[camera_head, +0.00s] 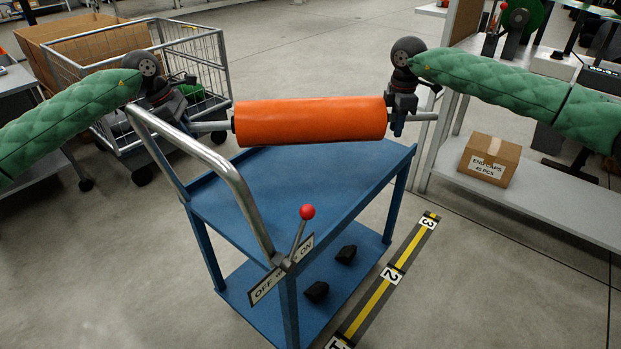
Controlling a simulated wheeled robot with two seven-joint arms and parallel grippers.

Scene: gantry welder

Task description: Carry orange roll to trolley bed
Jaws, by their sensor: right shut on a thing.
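The orange roll (310,121) is level above the far part of the blue trolley bed (285,195), with a metal shaft at each end. My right gripper (399,120) is shut on the shaft at the roll's right end. My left gripper (183,110) is at the left shaft, partly behind the trolley's metal push handle; its jaws cannot be made out. The visible bed is empty. Whether the roll touches the bed's far edge cannot be told.
A red-knobbed lever (307,212) with an OFF/ON plate stands at the trolley's near corner. A wire cart (205,65) is behind left. A shelf with an END CAPS box (489,160) is right. A numbered yellow-black strip (385,280) lies on the floor.

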